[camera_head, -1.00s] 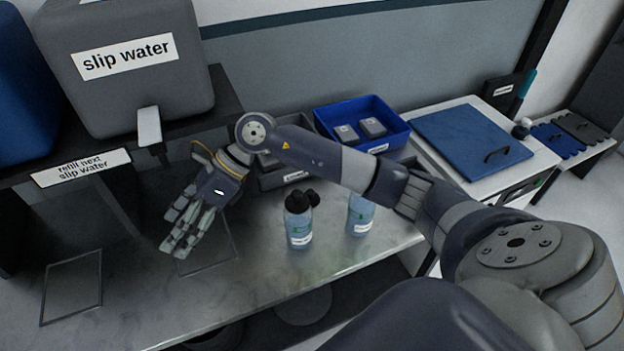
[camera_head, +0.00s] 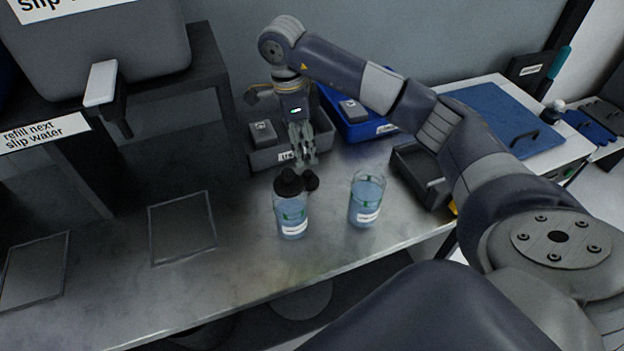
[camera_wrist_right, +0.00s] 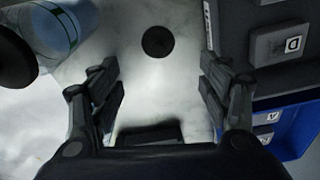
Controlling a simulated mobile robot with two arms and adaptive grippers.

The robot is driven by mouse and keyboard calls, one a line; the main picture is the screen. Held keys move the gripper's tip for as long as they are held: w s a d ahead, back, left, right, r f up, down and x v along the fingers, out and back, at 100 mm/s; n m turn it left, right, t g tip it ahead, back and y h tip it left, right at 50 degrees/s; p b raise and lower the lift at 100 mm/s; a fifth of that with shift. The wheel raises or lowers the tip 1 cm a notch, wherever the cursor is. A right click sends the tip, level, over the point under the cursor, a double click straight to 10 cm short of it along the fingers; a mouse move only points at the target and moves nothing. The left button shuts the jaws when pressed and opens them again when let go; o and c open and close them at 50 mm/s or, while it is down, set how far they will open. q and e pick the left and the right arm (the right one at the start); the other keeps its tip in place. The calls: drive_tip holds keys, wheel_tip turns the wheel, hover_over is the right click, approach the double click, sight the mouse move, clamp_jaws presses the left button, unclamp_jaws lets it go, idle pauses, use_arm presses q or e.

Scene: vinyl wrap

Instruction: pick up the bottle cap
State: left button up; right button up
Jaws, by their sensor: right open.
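The loose black bottle cap (camera_head: 312,181) lies on the metal table, just behind and to the right of the capped bottle (camera_head: 292,217). In the right wrist view the cap (camera_wrist_right: 157,41) is a dark disc beyond the fingertips, between their lines. My right gripper (camera_head: 303,161) points down above the table, close behind the cap. Its fingers (camera_wrist_right: 160,78) are spread wide with nothing between them. The capped bottle (camera_wrist_right: 52,27) also shows at the wrist view's upper left. My left gripper is not in view.
An open bottle (camera_head: 366,203) stands to the right. A grey bin (camera_head: 262,158) and a blue bin (camera_head: 366,129) stand behind, close to my right gripper. A dark tray (camera_head: 418,178) lies farther right.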

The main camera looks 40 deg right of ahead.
sight(308, 172)
drive_tip(key=f, duration=0.5)
drive_tip(key=shift+s+d+f+p, duration=0.15)
drive_tip(key=shift+s+p, duration=0.1)
drive_tip(key=shift+p, duration=0.15)
drive_tip(key=f, duration=0.1)
drive_tip(key=f+p, duration=0.1)
drive_tip(key=f, duration=0.2)
drive_tip(key=shift+s+d+f, duration=0.2)
drive_tip(key=shift+d+f, duration=0.05)
drive_tip(key=shift+f+p, duration=0.3)
drive_tip(key=shift+f, duration=0.15)
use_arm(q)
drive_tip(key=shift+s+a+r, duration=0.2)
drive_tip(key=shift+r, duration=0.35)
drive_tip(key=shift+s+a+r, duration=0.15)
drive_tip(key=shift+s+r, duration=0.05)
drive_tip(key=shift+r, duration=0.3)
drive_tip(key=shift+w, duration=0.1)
use_arm(e)
drive_tip(key=c, duration=0.9)
